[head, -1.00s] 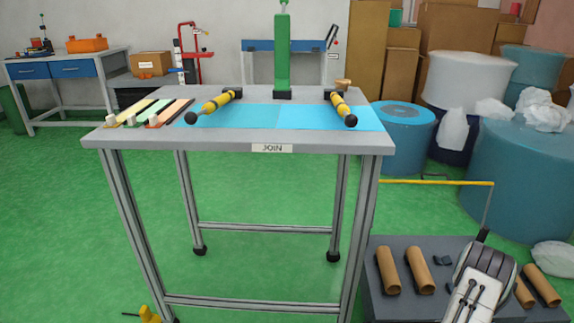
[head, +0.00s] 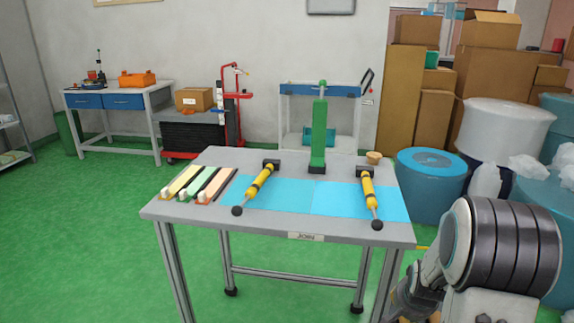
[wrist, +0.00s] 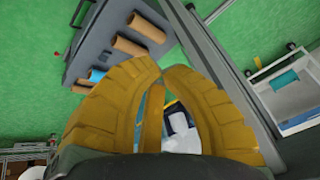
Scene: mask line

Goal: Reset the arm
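My gripper (wrist: 162,72) shows in the wrist view as two yellow ridged fingers. Their tips meet or nearly meet, and I see nothing held at the tips. Open space shows between the fingers lower down. My arm (head: 500,250) shows large at the lower right in the head view, in front of the table's right side. My gripper cannot be made out in the head view.
The grey JOIN table (head: 230,222) stands ahead with blue mats, two yellow-handled tools and a green post (head: 319,135). Brown rolls (wrist: 148,27) lie on a dark cart top (wrist: 95,45). Blue drums (head: 430,185) and boxes stand right. Green floor is clear at left.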

